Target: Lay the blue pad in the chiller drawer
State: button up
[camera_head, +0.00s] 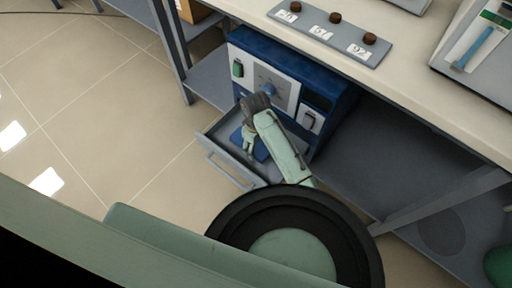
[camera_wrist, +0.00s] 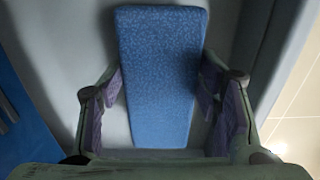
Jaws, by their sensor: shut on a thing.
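The blue pad (camera_wrist: 160,70) is a long speckled block and fills the middle of the wrist view. My gripper (camera_wrist: 160,92) has a finger on each long side of it and is shut on it. In the head view, my gripper (camera_head: 249,140) reaches down into the open chiller drawer (camera_head: 216,150), and a bit of the blue pad (camera_head: 261,150) shows beside it. The grey drawer floor (camera_wrist: 228,40) lies around the pad in the wrist view. I cannot tell whether the pad touches the floor.
The blue chiller (camera_head: 290,50) with a white front panel stands under the bench (camera_head: 410,65), behind the drawer. A strip with several brown knobs (camera_head: 330,34) lies on the bench. A grey shelf (camera_head: 370,150) extends right. The tiled floor (camera_head: 90,100) at left is clear.

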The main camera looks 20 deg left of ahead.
jog(key=shift+f, duration=1.15)
jog(key=shift+f, duration=0.2)
jog(key=o, duration=0.9)
jog(key=shift+o, duration=0.2)
jog(key=shift+r, duration=0.1)
